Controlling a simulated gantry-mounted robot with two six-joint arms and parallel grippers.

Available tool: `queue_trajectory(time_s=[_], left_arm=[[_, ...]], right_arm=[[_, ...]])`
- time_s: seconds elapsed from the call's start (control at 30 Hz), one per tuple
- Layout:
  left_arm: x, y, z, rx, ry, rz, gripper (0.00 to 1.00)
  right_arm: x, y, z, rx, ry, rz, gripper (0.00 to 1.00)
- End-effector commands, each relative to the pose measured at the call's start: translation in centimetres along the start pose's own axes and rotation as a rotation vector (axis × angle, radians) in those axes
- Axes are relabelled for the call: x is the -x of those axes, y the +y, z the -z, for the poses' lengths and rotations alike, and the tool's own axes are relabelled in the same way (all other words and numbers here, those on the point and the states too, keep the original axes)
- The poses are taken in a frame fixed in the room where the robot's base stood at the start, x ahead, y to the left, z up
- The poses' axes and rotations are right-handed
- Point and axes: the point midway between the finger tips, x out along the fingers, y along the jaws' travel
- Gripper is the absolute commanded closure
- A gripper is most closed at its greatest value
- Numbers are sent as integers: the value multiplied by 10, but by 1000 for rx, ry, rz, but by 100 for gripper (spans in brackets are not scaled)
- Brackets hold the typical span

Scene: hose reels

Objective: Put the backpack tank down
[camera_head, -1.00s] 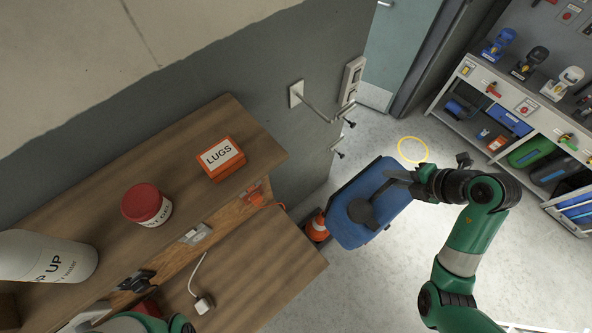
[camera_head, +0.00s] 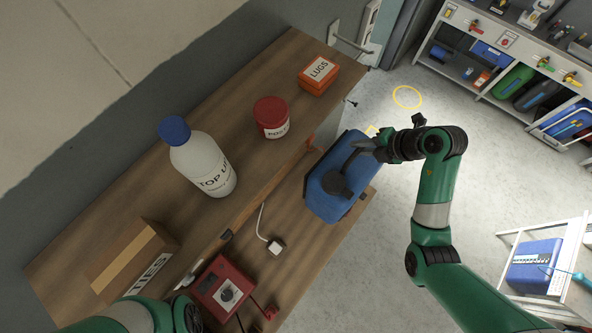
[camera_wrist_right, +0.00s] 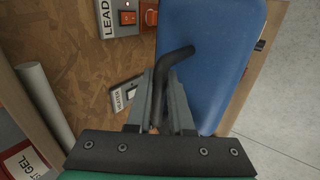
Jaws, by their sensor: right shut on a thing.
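The backpack tank (camera_head: 330,197) is blue with a dark cap and a dark bent handle. In the head view it is over the right end of the lower wooden bench (camera_head: 291,205). I cannot tell whether it touches the bench. My right gripper (camera_head: 374,150) is shut on the tank's dark handle. In the right wrist view the handle (camera_wrist_right: 178,60) is between the jaws (camera_wrist_right: 163,100), with the blue tank (camera_wrist_right: 213,50) behind. The tank's underside is hidden. My left arm shows only at the bottom edge of the head view; its gripper is not in view.
The upper shelf (camera_head: 90,215) holds a white bottle (camera_head: 205,165), a red-lidded tub (camera_head: 271,117) and an orange LUGS box (camera_head: 319,75). A red box with a dial (camera_head: 225,291) and a white plug (camera_head: 275,247) are lower down. A yellow ring (camera_head: 406,97) lies on open floor.

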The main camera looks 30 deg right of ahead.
Motion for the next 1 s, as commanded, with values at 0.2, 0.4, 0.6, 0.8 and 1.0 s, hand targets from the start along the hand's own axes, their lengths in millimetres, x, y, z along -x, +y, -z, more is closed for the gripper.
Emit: queue_trajectory(time_s=[0.2,0.4,0.6,0.8,1.0], left_arm=[[0,0,0,1,0,0,50],[0,0,0,1,0,-1,50],[0,0,0,0,0,0,50],[0,0,0,0,0,0,50],[0,0,0,0,0,0,50]], right_arm=[[-2,11,8,28,12,-7,100],[-5,12,11,33,18,-7,100],[-27,-5,11,31,20,-4,100],[-37,-10,10,33,18,-8,100],[-54,-23,10,30,20,-5,100]])
